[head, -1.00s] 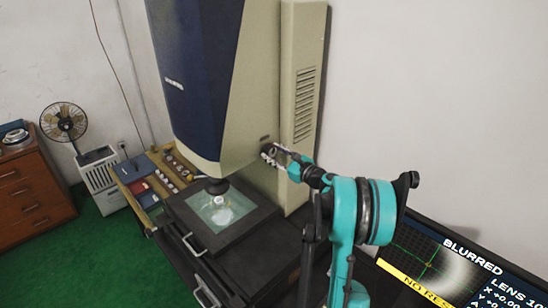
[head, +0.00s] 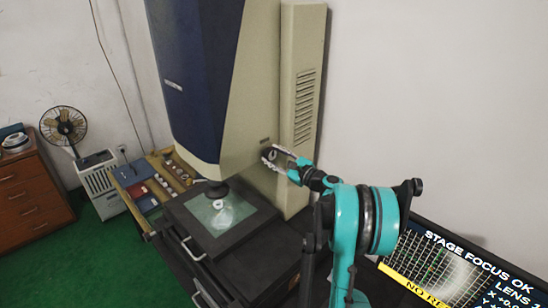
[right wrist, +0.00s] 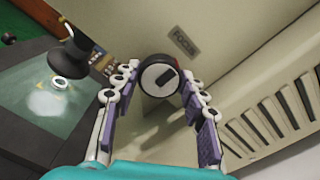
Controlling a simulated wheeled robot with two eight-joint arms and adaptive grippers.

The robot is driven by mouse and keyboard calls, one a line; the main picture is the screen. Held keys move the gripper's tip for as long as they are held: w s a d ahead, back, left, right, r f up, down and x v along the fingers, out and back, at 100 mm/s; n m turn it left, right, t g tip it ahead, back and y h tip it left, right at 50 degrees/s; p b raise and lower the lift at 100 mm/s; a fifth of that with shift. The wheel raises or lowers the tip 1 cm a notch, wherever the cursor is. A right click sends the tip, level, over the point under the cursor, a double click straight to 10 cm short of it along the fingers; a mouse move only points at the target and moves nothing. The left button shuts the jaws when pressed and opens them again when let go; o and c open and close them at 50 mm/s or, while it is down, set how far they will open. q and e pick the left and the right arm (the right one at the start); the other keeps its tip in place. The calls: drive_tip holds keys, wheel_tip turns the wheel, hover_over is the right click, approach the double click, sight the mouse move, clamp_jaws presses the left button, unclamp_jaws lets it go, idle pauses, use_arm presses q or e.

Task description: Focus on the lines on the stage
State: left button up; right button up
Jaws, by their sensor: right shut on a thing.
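The screen (head: 440,262) at the lower right reads "STAGE FOCUS OK" and shows sharp grid lines. My left gripper is out of view.
The tall blue and beige machine (head: 200,70) stands behind the stage. A tray (head: 152,182) of small parts lies left of it. A fan (head: 63,125) and a wooden drawer cabinet (head: 30,195) stand at the far left. Green floor is clear there.

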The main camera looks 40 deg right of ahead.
drive_tip(key=o, duration=1.2)
drive_tip(key=shift+c, duration=0.2)
drive_tip(key=s+d, duration=0.1)
drive_tip(key=s, duration=1.1)
